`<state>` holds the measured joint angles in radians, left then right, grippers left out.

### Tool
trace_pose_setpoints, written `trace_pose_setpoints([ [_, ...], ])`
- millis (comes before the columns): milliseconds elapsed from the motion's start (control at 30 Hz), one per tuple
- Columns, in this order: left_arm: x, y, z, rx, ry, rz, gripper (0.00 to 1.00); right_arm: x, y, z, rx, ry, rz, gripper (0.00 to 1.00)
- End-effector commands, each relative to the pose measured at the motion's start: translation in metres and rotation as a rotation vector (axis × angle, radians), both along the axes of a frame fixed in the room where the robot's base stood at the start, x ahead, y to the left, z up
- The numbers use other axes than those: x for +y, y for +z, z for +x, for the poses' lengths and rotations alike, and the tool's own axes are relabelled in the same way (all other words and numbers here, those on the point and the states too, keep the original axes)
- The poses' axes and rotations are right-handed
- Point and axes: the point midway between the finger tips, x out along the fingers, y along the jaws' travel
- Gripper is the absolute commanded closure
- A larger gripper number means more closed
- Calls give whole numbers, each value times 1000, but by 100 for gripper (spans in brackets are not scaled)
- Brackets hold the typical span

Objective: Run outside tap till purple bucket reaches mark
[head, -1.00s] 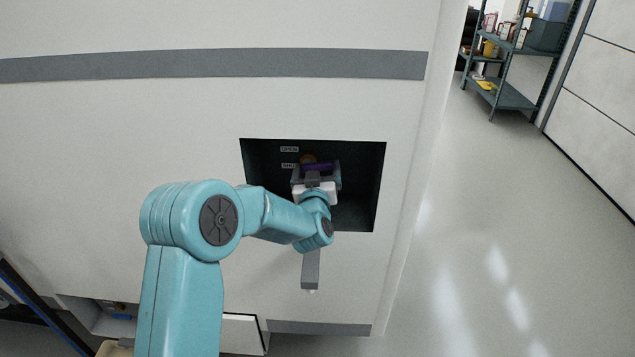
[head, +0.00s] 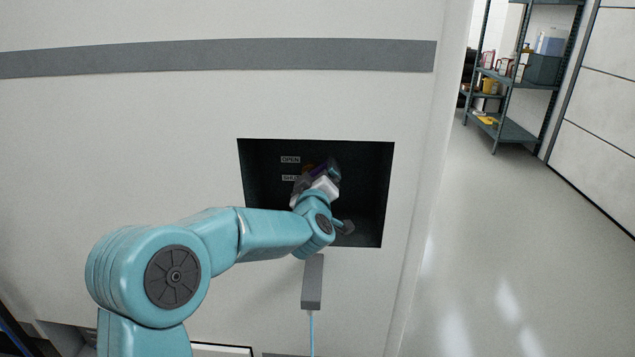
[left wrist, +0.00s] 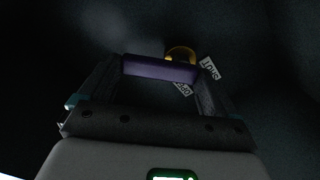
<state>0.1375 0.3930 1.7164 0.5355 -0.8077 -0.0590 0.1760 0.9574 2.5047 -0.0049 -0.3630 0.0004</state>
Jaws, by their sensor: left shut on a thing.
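My left gripper (head: 322,174) is inside a dark recess in the white wall, shut on a purple tap handle (left wrist: 160,69). In the left wrist view the purple handle spans between the two dark fingers, with a brass-coloured round part (left wrist: 181,54) behind it. The handle and gripper are tilted in the head view. Below the recess, a grey spout (head: 312,283) lets out a thin blue stream of water (head: 311,335). The purple bucket and its mark are not in view. My right gripper is not in view.
The white wall (head: 120,150) with a grey stripe surrounds the recess (head: 365,205). Open grey floor (head: 540,250) lies to the right. A metal shelf (head: 515,130) with several items stands at the back right.

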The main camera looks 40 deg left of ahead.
Motion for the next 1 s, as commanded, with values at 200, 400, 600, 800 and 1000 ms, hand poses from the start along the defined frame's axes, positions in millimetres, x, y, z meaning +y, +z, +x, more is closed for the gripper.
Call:
trace_pose_setpoints([
  [200,1,1,0,-3,1,-4,64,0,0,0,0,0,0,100],
  [400,1,1,0,-3,2,-3,0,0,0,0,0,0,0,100],
  [600,0,1,0,-2,1,-2,0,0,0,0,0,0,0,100],
  [800,-10,0,-16,-3,-1,-3,0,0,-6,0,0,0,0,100],
  [1000,-37,0,-60,-5,-2,-3,0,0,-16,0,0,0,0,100],
])
